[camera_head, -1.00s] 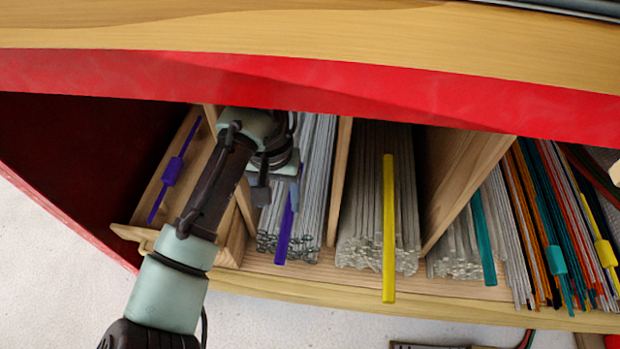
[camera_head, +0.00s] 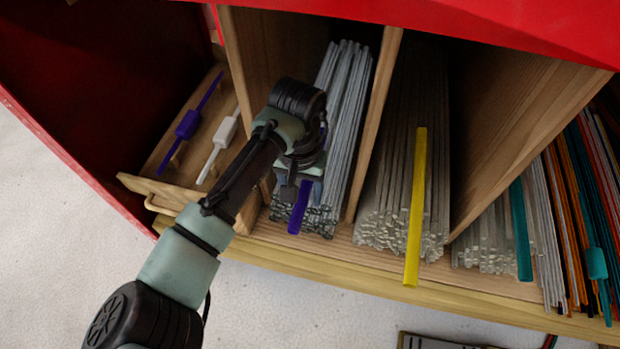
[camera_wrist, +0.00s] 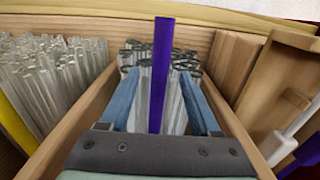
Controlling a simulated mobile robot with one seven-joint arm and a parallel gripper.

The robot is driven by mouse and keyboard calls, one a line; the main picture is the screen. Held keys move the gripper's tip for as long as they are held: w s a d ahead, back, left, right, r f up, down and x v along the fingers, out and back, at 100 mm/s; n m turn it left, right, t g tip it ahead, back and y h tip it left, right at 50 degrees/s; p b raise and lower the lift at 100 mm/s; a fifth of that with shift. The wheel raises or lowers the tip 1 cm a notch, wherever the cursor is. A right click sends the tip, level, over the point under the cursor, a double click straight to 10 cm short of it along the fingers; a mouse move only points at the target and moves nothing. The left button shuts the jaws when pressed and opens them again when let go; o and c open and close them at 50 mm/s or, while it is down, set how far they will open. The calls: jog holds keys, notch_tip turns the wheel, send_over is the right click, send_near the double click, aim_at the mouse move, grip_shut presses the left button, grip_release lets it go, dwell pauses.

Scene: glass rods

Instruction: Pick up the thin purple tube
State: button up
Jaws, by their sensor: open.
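A thin purple tube (camera_head: 299,208) lies on a bundle of clear rods (camera_head: 347,120) in a wooden compartment, its near end sticking out past the rod ends. In the wrist view the purple tube (camera_wrist: 161,70) runs lengthwise between the two blue fingers of my gripper (camera_wrist: 157,85). The fingers are open, one on each side, with a gap visible on both sides. In the head view my gripper (camera_head: 304,178) is over the front of the bundle and hides the tube's middle. I cannot tell the height of the fingers relative to the tube.
Wooden dividers (camera_head: 376,110) flank the compartment. A yellow tube (camera_head: 416,205) lies on rods to the right, then a teal tube (camera_head: 520,230). A wooden tray (camera_head: 150,188) at left holds a purple piece (camera_head: 187,124) and a white piece (camera_head: 219,146). A red edge overhangs above.

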jog(key=shift+f, duration=0.75)
grip_shut()
